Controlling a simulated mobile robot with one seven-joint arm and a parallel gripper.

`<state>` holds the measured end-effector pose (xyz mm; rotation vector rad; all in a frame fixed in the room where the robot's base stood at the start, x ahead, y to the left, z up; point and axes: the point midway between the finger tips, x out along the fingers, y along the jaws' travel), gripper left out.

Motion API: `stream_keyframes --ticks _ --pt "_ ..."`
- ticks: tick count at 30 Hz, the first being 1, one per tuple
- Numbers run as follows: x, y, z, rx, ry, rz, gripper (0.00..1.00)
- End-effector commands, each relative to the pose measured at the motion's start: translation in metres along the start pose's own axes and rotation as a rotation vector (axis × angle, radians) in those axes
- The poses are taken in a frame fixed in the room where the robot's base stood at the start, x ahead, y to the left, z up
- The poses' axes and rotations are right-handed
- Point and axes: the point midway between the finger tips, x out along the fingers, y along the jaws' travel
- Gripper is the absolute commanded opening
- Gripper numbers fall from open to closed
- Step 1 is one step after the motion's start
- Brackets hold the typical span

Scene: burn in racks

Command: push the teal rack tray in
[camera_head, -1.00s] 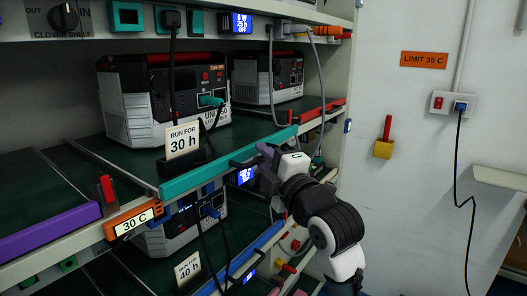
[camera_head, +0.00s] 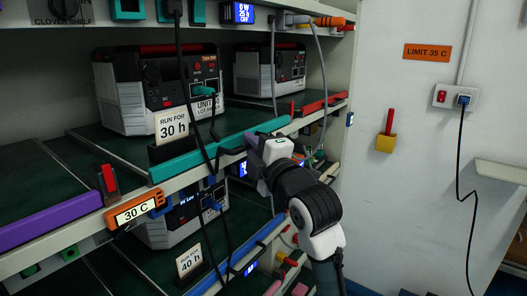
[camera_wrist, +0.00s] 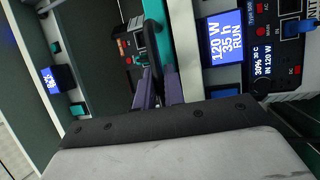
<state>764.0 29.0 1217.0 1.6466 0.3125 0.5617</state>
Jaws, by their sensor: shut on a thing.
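The teal rack tray (camera_head: 190,163) is on the middle shelf, its long teal front bar running along the shelf's front edge. It carries a white and dark power unit (camera_head: 160,85) and a "RUN FOR 30 h" sign (camera_head: 172,125). My gripper (camera_head: 251,142) is at the right half of the bar, shut on the tray's black handle. In the wrist view the purple fingers close around the black handle (camera_wrist: 153,30), with the teal bar beside it. I cannot tell from these views whether the bar is fully flush with the shelf edge.
A purple-fronted tray (camera_head: 50,221) is to the left and a red-fronted one (camera_head: 322,105) to the right. An orange "30 C" label (camera_head: 138,211) is below. Dark cables hang before the tray. A blue-fronted tray (camera_head: 262,243) is beneath; the wall is right.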

Motion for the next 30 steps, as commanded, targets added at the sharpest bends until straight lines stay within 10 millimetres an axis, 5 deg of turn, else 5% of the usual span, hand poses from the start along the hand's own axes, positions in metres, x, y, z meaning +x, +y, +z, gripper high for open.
stream_keyframes --ticks 10,11,13,21,30 --pt "0.009 -0.001 -0.004 -0.001 -0.001 0.002 0.0" --pt "0.009 -0.001 -0.004 -0.001 -0.001 0.002 0.12" --pt "0.009 -0.001 -0.004 -0.001 0.0 0.001 0.19" --pt "0.007 -0.003 -0.004 0.0 0.001 -0.001 0.19" --pt "-0.042 -0.005 -0.002 -0.004 -0.004 0.004 0.19"
